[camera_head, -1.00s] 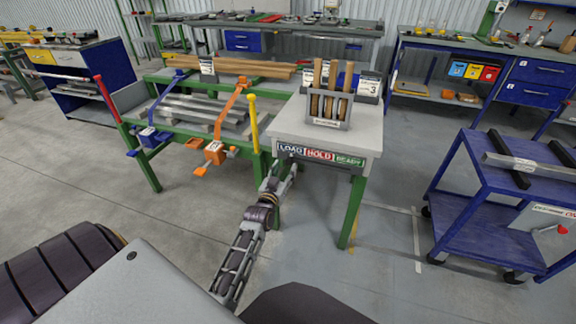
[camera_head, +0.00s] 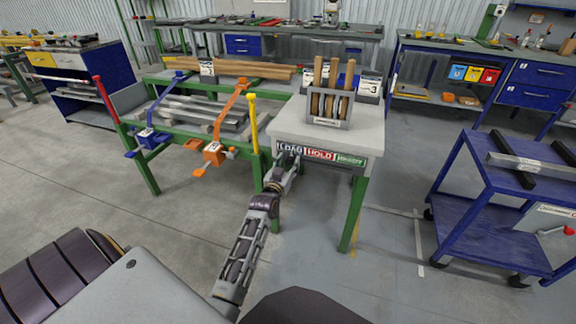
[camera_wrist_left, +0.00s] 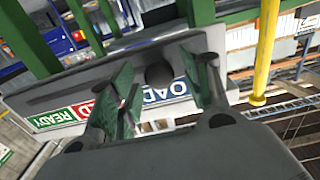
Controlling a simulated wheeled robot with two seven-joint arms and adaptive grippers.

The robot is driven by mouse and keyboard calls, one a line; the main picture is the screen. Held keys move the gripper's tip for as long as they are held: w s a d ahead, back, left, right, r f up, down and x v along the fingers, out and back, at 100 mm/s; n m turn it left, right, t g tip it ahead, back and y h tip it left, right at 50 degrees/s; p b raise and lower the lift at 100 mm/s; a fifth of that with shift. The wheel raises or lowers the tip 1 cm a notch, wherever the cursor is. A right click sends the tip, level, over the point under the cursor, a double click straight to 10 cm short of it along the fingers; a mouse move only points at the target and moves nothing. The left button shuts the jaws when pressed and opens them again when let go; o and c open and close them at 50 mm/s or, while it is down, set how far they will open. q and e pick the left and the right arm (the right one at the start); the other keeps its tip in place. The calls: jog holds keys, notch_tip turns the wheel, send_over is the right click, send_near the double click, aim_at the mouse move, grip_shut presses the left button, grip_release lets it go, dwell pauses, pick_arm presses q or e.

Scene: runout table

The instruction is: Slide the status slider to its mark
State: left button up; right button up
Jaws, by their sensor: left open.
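The status board (camera_head: 321,155) runs along the front edge of the grey-topped table, with LOAD, HOLD and READY panels from left to right. My left gripper (camera_head: 291,153) is at its LOAD end, covering part of that panel. The left wrist view shows the board upside down, with the LOAD panel (camera_wrist_left: 166,91) behind the fingers. A dark round knob, apparently the slider (camera_wrist_left: 159,75), lies between the open fingers of the left gripper (camera_wrist_left: 163,92); contact cannot be told. The knob is hidden in the head view. My right gripper is out of view.
A rack of wooden pieces (camera_head: 328,108) stands on the grey-topped table (camera_head: 364,133). A yellow post (camera_head: 254,123) and the green stand with orange (camera_head: 214,152) and blue clamps are close on the left. A blue cart (camera_head: 468,219) stands right, across open floor.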

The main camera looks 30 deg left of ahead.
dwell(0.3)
pick_arm(q)
grip_shut()
dwell(0.3)
